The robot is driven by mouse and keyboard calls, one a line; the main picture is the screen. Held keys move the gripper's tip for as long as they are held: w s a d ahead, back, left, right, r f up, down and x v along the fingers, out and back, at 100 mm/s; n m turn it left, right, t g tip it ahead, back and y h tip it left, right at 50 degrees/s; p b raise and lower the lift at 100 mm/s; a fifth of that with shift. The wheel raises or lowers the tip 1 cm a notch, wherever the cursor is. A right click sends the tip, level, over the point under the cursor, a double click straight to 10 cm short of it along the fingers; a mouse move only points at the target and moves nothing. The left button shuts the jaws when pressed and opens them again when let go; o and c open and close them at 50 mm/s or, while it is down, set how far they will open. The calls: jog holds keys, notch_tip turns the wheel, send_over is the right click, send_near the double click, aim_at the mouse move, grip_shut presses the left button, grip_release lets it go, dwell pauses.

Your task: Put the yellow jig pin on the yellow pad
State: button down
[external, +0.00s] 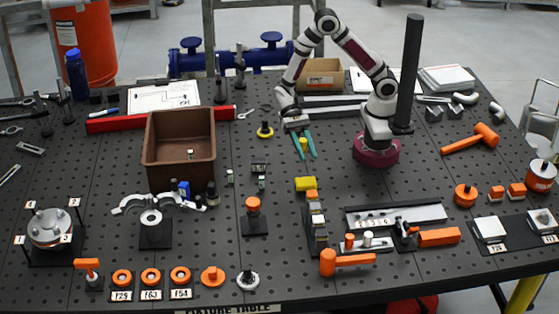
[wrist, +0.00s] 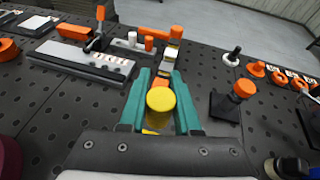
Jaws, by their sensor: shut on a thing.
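The yellow jig pin (wrist: 160,99) is upright between the teal fingers of my gripper (wrist: 157,88) in the wrist view. Its round top faces the camera and its lower end is hidden. In the external view the pin (external: 303,143) shows between the fingers of my gripper (external: 308,154), which points down above the perforated table. A yellow block (external: 305,184) lies in front of the gripper, at the far end of a row of blocks. I cannot tell whether this block is the yellow pad. A yellow disc with a black knob (external: 265,131) stands left of the gripper.
A brown bin (external: 149,150) stands to the left. An orange-topped post (external: 253,204) is front left of the gripper. A grey slotted rail (external: 395,215) and orange-handled clamp (external: 438,237) lie front right. A tall black post (external: 413,70) rises beside my arm.

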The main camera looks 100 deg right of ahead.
jog(key=d+m+t, duration=0.2)
jog(key=d, duration=0.9)
send_over(309, 178)
jog(key=a, duration=0.4)
notch_tip(309, 178, down, 6)
jog(key=shift+w+a+f, duration=0.1)
jog(key=shift+w+f, duration=0.05)
jog(key=shift+f, duration=0.55)
jog(key=shift+w+a+f, duration=0.1)
jog(key=shift+w+f, duration=0.1)
jog(key=shift+f, duration=0.45)
jog(key=shift+w+a+f, duration=0.1)
jog(key=shift+w+f, duration=0.05)
jog(key=shift+f, duration=0.55)
jog(key=shift+f, duration=0.1)
jog(key=c, duration=0.6)
grip_release()
